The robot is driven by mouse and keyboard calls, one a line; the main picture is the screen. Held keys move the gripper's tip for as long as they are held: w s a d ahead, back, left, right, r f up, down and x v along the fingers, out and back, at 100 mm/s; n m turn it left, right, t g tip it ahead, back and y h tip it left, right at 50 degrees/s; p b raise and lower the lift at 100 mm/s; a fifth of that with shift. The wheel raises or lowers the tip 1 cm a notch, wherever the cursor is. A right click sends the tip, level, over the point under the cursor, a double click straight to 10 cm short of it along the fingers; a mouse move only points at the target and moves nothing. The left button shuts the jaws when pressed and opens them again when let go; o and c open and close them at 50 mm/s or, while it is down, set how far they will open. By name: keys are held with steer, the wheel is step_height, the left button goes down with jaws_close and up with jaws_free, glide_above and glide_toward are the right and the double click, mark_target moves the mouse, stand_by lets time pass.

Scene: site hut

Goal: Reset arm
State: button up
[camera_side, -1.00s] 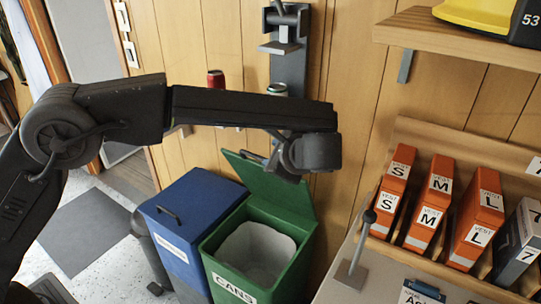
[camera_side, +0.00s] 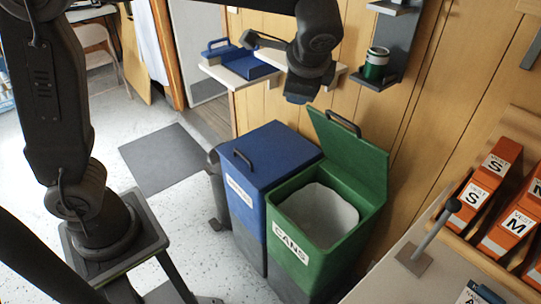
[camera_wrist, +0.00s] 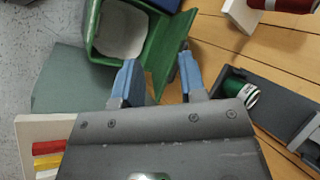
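My gripper (camera_side: 302,92) hangs from my raised arm in the side view, high above the bins and in front of the wooden wall. In the wrist view my gripper (camera_wrist: 158,64) shows two blue fingers spread apart with nothing between them. The open green bin (camera_wrist: 148,62) lies beyond the fingers there. The green bin marked CANS (camera_side: 313,247) also stands below my gripper in the side view, its lid up. A green can (camera_side: 376,64) sits on a small grey wall shelf; the same-looking can (camera_wrist: 246,94) shows right of the fingers.
A closed blue bin (camera_side: 245,172) stands left of the green one. A white wall shelf (camera_side: 236,78) holds a blue box-like item (camera_side: 240,60). A red cylindrical object (camera_wrist: 296,5) is cut off at the wrist view's top. Orange vest boxes (camera_side: 515,225) stand at right.

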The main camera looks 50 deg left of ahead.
steer(key=s+a+f+n+h, duration=0.1)
steer(key=s+a+n+h, duration=0.2)
steer(key=s, duration=0.7)
steer(key=s+a+f+n+t+h, duration=0.1)
steer(key=s+a+n+h, duration=0.1)
steer(key=s+n, duration=0.5)
steer(key=s+a, duration=0.1)
steer(key=s, duration=0.2)
steer(key=shift+s+t+h, duration=0.15)
steer(key=shift+t+h, duration=0.15)
steer(key=shift+h, duration=0.1)
